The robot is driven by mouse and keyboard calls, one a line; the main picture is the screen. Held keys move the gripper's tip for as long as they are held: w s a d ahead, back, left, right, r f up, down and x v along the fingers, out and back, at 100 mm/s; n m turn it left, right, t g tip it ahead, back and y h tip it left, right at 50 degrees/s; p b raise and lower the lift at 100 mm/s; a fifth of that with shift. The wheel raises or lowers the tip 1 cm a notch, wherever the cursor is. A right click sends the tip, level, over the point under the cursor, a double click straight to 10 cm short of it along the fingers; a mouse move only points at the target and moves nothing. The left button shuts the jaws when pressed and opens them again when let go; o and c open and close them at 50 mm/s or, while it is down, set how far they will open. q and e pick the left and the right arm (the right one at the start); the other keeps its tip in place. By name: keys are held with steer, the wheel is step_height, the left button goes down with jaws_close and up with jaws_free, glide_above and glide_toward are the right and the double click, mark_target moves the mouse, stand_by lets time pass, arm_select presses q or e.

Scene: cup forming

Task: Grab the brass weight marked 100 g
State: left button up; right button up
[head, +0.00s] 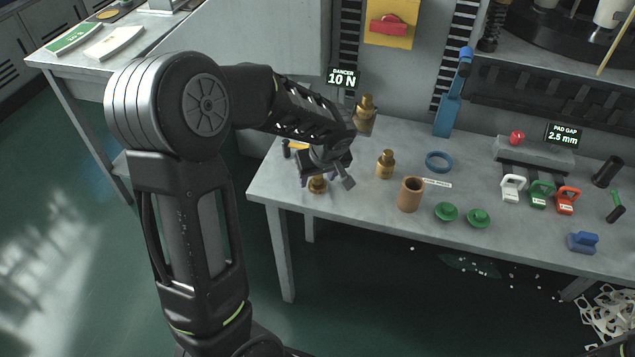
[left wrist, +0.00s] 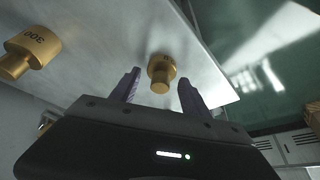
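A small brass weight (head: 317,185) stands near the left front corner of the bench. It also shows in the left wrist view (left wrist: 161,72), between my finger tips; its marking is too small to read fully. My left gripper (head: 325,178) is open above this weight, its two fingers apart on either side with gaps, as the left wrist view (left wrist: 160,92) shows. A larger brass weight marked 300 (left wrist: 32,50) stands to the left there; a brass weight (head: 385,165) stands right of the gripper in the head view. The largest brass weight (head: 366,112) is behind. My right gripper is not in view.
A copper-coloured cup (head: 410,195), two green pieces (head: 446,211) and a blue ring (head: 438,162) lie to the right on the bench (head: 345,205). White, green and red clamps (head: 541,193) stand farther right. A "10 N" display (head: 342,78) is behind my arm.

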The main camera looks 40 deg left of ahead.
arm_select(q)
jaws_close()
stand_by(0.3)
step_height(320, 180, up, 10)
steer(key=shift+r+p, duration=0.1)
steer(key=shift+p, duration=0.2)
stand_by(0.4)
stand_by(0.4)
